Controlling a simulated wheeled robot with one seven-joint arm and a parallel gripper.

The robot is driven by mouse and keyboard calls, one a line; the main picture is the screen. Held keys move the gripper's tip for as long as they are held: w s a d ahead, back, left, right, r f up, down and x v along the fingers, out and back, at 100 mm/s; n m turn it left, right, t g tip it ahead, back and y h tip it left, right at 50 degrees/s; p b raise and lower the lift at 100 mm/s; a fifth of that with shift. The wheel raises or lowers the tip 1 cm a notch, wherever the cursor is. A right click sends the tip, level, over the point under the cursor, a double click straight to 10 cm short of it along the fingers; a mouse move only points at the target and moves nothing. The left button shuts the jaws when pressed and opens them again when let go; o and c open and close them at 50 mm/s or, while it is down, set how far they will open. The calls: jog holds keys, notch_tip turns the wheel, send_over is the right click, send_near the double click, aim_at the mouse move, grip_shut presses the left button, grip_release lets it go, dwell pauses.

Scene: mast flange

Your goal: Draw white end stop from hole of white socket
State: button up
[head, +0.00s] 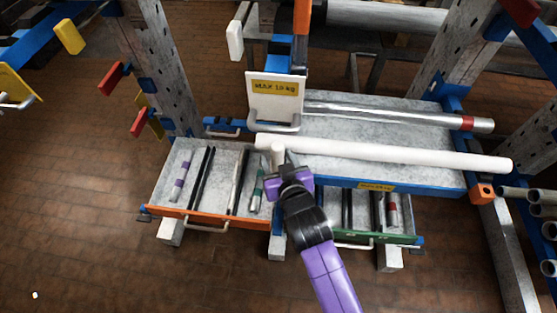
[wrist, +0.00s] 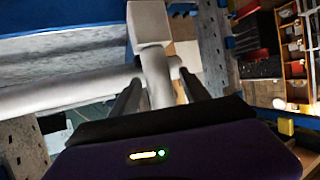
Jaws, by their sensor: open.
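The white peg-like end stop (wrist: 159,82) stands between the two open fingers of my gripper (wrist: 160,88) in the wrist view. Its far end meets a squarish white block, which looks like the white socket (wrist: 150,24). I cannot see the hole itself. In the head view the end stop (head: 277,154) shows as a short white cylinder just beyond my gripper (head: 283,163), and the pale block (head: 264,140) is next to it. The fingers flank the end stop; whether they touch it I cannot tell.
A long white tube (head: 400,154) runs right from the block along the grey shelf, with a metal tube (head: 400,114) behind. A labelled white plate (head: 275,95) stands behind the block. Drawers with rods, orange-fronted (head: 200,214) and green-fronted (head: 375,237), lie below.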

aim_at(277, 145)
jog(key=shift+c, duration=0.2)
grip_shut()
jog(key=shift+r+p, duration=3)
jog(key=shift+r, duration=0.55)
jog(key=shift+d+f, duration=0.1)
